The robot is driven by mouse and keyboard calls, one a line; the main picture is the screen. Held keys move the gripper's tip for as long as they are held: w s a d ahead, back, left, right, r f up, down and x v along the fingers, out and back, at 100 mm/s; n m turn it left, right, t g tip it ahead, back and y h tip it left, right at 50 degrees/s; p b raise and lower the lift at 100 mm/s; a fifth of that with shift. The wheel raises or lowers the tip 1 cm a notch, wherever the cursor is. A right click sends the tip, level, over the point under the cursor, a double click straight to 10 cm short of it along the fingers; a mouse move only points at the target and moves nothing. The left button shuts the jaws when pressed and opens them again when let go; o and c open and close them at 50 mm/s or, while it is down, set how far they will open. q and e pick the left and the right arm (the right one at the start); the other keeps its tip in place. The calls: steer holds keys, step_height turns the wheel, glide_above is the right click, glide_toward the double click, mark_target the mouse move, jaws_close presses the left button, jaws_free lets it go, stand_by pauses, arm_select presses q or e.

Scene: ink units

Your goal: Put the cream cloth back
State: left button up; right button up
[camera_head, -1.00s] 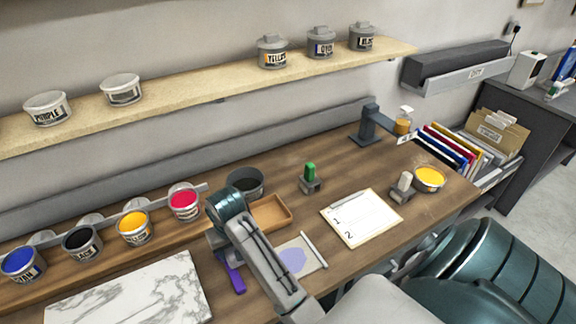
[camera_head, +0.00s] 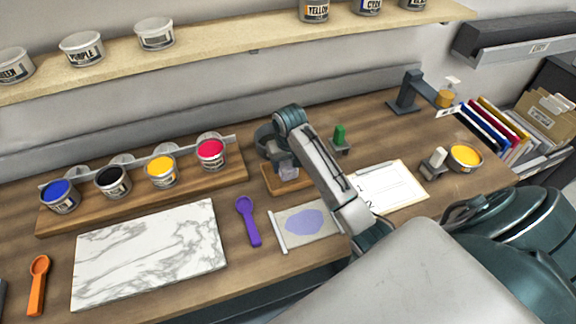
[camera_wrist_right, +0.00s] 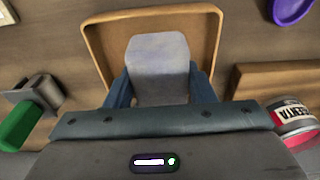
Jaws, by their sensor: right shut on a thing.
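The cream cloth (camera_wrist_right: 157,62) looks like a pale, greyish folded block in the right wrist view. My right gripper (camera_wrist_right: 158,88) is shut on it, with one blue finger on each side. In the head view the gripper (camera_head: 287,160) points down over a shallow wooden tray (camera_head: 287,191), and the cloth (camera_head: 289,173) shows just below it. The tray's rim (camera_wrist_right: 91,45) surrounds the cloth in the wrist view. I cannot tell whether the cloth touches the tray floor. My left gripper is not in view.
A purple spoon (camera_head: 248,220) and a print sheet (camera_head: 305,224) lie in front of the tray. A green-handled stamp (camera_head: 340,137) stands to its right. Ink tubs, including a magenta one (camera_head: 210,154), stand at left behind a marble slab (camera_head: 150,250).

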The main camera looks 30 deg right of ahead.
mark_target(287, 169)
steer(key=shift+w+d+r, duration=0.1)
steer(key=shift+w+d, duration=0.15)
steer(key=shift+d, duration=0.05)
step_height(287, 169, down, 3)
steer(key=shift+w+d+f+p, duration=0.1)
steer(key=shift+d+f+p, duration=0.1)
steer(key=shift+p, duration=1.05)
steer(key=shift+a+f, duration=0.1)
steer(key=shift+f, duration=0.15)
steer(key=shift+f, duration=0.15)
steer(key=o, duration=0.9)
steer(key=shift+o, duration=0.2)
